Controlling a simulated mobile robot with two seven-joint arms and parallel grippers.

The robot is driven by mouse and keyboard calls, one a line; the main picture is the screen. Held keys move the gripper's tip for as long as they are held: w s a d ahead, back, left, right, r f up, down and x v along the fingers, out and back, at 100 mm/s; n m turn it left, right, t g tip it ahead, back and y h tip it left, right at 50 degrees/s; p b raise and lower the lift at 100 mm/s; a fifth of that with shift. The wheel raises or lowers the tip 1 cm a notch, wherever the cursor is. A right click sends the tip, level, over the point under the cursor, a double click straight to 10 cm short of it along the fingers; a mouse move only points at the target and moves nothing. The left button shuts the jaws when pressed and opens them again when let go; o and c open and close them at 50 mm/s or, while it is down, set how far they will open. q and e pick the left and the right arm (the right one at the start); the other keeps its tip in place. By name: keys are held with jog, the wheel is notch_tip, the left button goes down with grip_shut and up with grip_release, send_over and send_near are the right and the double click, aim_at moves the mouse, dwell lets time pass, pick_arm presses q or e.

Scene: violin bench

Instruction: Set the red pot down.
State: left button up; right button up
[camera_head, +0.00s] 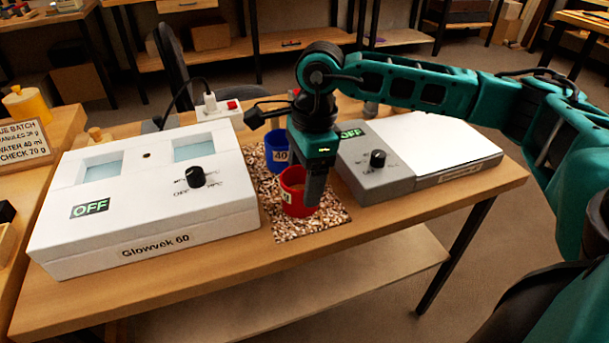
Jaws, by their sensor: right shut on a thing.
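The red pot (292,193) is on or just above the speckled mat (327,217) in the middle of the bench; I cannot tell whether its base touches. My right gripper (314,190) reaches down from above and is shut on the red pot at its right side, hiding part of it. The pot looks upright. A blue pot (277,152) marked 40 stands behind it on the mat. My left gripper is not in view.
A white Glowvek 60 box (150,205) reading OFF stands left of the mat. A grey unit (375,170) with a knob and a white plate (440,145) stand right. A power strip (215,112) lies behind. The bench's front edge is clear.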

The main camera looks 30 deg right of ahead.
jog(key=o, duration=1.1)
jog(key=shift+c, duration=0.2)
jog(key=shift+r+p, duration=0.35)
jog(key=shift+r, duration=0.2)
notch_tip(320, 180, up, 11)
jog(key=d+p, duration=0.1)
jog(key=shift+s+d+p, duration=0.2)
jog(key=shift+p, duration=0.1)
